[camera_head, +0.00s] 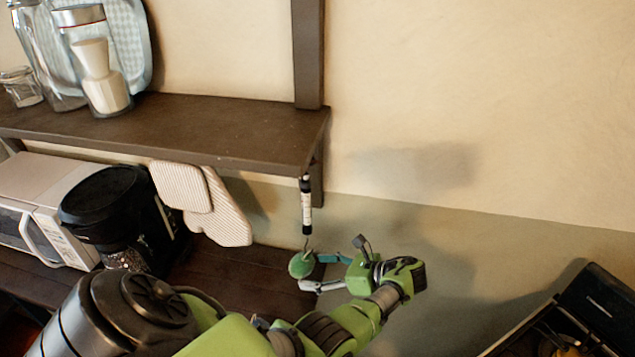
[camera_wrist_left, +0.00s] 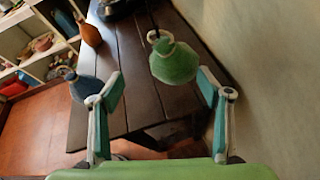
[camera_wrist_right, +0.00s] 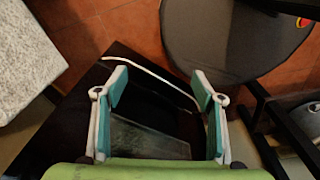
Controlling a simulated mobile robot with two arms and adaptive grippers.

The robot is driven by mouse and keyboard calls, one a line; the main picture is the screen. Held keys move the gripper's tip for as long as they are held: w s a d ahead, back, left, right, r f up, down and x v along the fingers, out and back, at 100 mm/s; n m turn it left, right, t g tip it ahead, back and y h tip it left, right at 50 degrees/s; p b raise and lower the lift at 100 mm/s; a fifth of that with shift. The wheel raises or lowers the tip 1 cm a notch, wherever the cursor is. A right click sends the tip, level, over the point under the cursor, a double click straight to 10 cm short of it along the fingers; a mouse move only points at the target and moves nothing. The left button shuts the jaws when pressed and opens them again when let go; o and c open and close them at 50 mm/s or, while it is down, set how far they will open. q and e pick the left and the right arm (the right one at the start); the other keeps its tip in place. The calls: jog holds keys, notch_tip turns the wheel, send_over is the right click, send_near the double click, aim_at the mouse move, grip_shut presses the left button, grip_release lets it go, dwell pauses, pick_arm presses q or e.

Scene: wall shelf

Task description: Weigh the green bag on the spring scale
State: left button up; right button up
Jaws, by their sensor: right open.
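The spring scale (camera_head: 306,205), a slim black and white tube, hangs from the front right corner of the wall shelf. The green bag (camera_head: 301,264) hangs below it, at the scale's lower hook. It also shows in the left wrist view (camera_wrist_left: 175,63) with a dark hook or loop at its top. My left gripper (camera_head: 312,272) is open at the bag's right side in the head view. In the left wrist view the bag is just beyond the fingertips, closer to the right finger. My right gripper (camera_wrist_right: 158,88) is open and empty, and shows only in its own wrist view.
The shelf (camera_head: 200,128) holds glass jars and a tray. A microwave (camera_head: 35,210), a black coffee machine (camera_head: 120,210) and hanging striped mitts (camera_head: 215,205) are at left. A blue bag (camera_wrist_left: 86,88) and an orange bag (camera_wrist_left: 91,35) are on or near the dark table (camera_wrist_left: 130,75).

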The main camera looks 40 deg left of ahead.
pick_arm(q)
jog(key=v, duration=1.2)
jog(key=s+d+f+n+t+h+b, duration=0.15)
jog(key=s+f, duration=0.35)
jog(key=f, duration=0.8)
jog(key=s+f+t+h+b, duration=0.1)
jog(key=s+f+h+b, duration=0.3)
jog(key=f, duration=0.9)
jog(key=s+f+n+t+b, duration=0.15)
jog(key=s+f, duration=0.45)
jog(key=f, duration=0.7)
jog(key=s+d+f+n+h+b, duration=0.2)
jog(key=s+f, duration=0.4)
jog(key=s, duration=0.3)
jog(key=s+d+f+n+t+h+b, duration=0.1)
jog(key=s+d+f+n+h+b, duration=0.1)
jog(key=s+f+n, duration=0.2)
jog(key=s+d+f+n+t+h+b, duration=0.1)
jog(key=s+d+f+n+h+b, duration=0.1)
jog(key=s+f, duration=0.8)
jog(key=s+n+b, duration=0.1)
jog(key=s+n, duration=0.1)
jog(key=s, duration=0.2)
jog(key=shift+s+d+h, duration=0.2)
jog(key=shift+d+h, duration=0.15)
jog(key=shift+d, duration=0.05)
